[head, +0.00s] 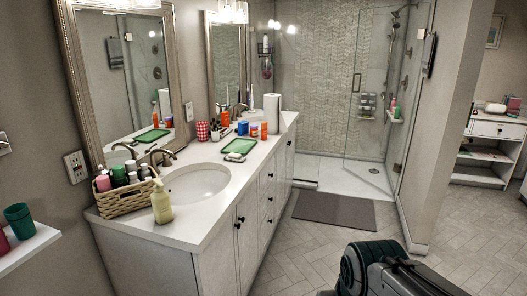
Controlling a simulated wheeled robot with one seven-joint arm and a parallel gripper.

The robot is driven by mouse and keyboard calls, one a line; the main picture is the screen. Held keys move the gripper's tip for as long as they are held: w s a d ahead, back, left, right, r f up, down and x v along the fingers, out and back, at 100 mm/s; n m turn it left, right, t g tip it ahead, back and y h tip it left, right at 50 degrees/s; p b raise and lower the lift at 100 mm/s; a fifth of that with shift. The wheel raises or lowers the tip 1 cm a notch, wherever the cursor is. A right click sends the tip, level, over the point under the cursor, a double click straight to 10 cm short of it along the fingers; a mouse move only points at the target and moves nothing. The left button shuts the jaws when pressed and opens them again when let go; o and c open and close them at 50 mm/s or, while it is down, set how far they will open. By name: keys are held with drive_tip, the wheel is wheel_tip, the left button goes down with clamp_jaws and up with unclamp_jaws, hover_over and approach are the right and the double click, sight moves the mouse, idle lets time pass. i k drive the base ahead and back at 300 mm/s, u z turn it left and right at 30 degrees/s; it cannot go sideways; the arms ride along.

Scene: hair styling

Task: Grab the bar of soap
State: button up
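No bar of soap can be made out for certain. A small pale, flat thing (235,157) with a dark edge lies by the front edge of a green tray (241,145) on the white counter (215,220); it is too small to tell whether it is soap. Part of my dark arm shows at the bottom right, over the floor and well apart from the counter. My gripper's fingertips are not in view.
A wicker basket of bottles (125,198) and a pump bottle (161,202) stand by the near sink (197,183). A paper towel roll (273,114) and several colored containers stand farther back. A grey mat (335,210) lies before the glass shower.

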sight(232, 156)
drive_tip(key=z, duration=0.5)
drive_tip(key=i, duration=2.9)
drive_tip(key=u, duration=1.6)
drive_tip(key=i, duration=0.75)
drive_tip(key=u, duration=0.5)
